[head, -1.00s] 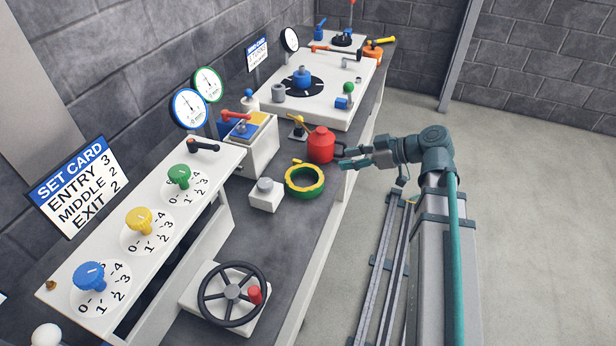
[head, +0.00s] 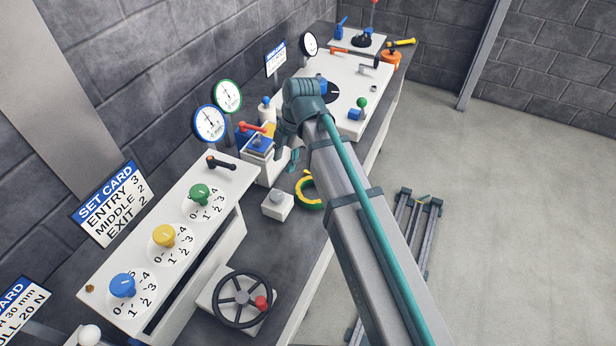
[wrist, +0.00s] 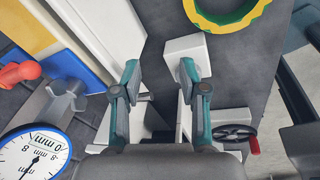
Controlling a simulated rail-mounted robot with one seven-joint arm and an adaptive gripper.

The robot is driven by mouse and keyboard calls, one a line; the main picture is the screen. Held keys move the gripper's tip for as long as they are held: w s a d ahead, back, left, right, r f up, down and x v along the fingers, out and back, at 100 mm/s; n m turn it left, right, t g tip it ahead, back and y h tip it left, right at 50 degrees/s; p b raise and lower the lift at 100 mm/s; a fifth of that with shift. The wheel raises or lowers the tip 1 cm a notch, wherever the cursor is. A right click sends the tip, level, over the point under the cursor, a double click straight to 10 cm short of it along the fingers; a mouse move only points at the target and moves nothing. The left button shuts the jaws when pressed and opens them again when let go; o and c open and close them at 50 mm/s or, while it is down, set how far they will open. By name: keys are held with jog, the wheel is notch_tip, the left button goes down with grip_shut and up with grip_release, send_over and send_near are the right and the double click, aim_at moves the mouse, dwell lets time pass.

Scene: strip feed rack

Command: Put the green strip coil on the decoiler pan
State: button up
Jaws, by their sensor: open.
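The green strip coil, a ring with a toothed yellow face (head: 303,197), lies on the dark bench top, partly hidden behind my arm. It also shows at the top edge of the wrist view (wrist: 222,24), cut off by the frame. My gripper (head: 290,158) is above the bench, left of the coil in the head view. In the wrist view my gripper (wrist: 159,76) has its fingers apart with nothing between them.
A handwheel (head: 241,298) is at the near end. A blue-and-yellow unit with a red lever (head: 257,142) and dial gauges (head: 210,123) stand close left of my gripper.

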jog(key=d+n+h, duration=0.1)
jog(key=d+f+n, duration=0.1)
jog(key=w+d+n+h, duration=0.1)
jog(key=d, duration=0.1)
jog(key=shift+f+n+h, duration=0.15)
jog(key=shift+n+h, duration=0.15)
jog(key=shift+n, duration=0.1)
send_over(301, 183)
jog(key=shift+w+f+p, duration=0.15)
jog(key=shift+f+p, duration=0.2)
jog(key=shift+f, duration=2)
jog(key=shift+f+p, duration=0.95)
jog(key=shift+f, duration=1.7)
jog(key=shift+c, duration=0.4)
grip_shut()
